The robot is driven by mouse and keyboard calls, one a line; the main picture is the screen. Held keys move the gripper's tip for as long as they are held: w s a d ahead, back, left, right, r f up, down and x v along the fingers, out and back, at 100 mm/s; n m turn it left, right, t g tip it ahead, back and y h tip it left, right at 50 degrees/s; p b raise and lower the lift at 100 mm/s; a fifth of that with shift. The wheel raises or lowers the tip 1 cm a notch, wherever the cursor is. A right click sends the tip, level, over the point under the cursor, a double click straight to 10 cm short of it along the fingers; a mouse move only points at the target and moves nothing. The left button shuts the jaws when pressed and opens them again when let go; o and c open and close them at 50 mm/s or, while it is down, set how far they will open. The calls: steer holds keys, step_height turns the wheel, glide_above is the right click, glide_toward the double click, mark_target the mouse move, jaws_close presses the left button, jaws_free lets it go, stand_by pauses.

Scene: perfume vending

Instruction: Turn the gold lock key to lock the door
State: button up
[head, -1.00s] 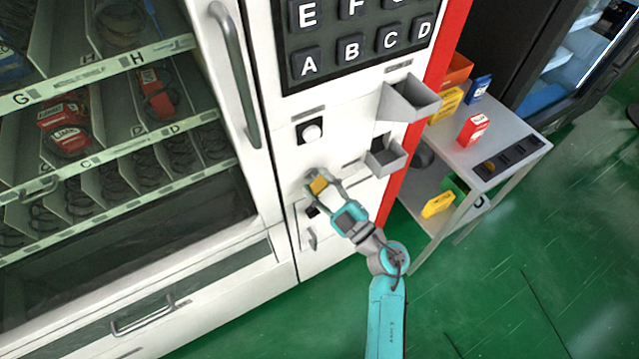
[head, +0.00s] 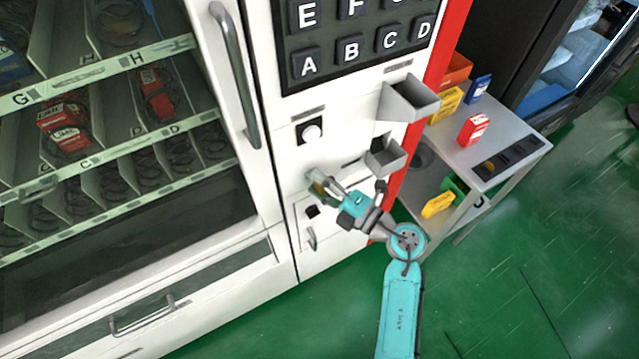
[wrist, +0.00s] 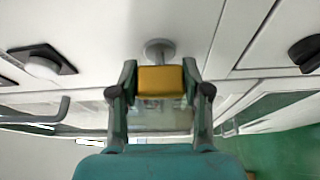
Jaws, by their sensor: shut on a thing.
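The gold lock key (wrist: 158,83) is a yellow block on a grey round stem that meets the white machine front. My gripper (wrist: 159,76) has a finger on each side of the key, shut on it. In the head view my gripper (head: 322,184) is at the front panel, below the white round button, and mostly covers the key. The white door (head: 225,170) with its long grey handle (head: 237,75) is left of the key and looks closed at its edge by the panel.
A white button (head: 312,132) is above the key and a small compartment door (head: 325,220) below it. Grey trays (head: 408,98) stick out to the right. A grey side table (head: 500,132) with small boxes stands farther right. Green floor is free in front.

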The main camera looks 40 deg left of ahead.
steer(key=shift+n, duration=0.4)
steer(key=o, duration=1.2)
steer(key=shift+c, duration=0.2)
steer(key=d, duration=1.2)
steer(key=shift+s, duration=0.1)
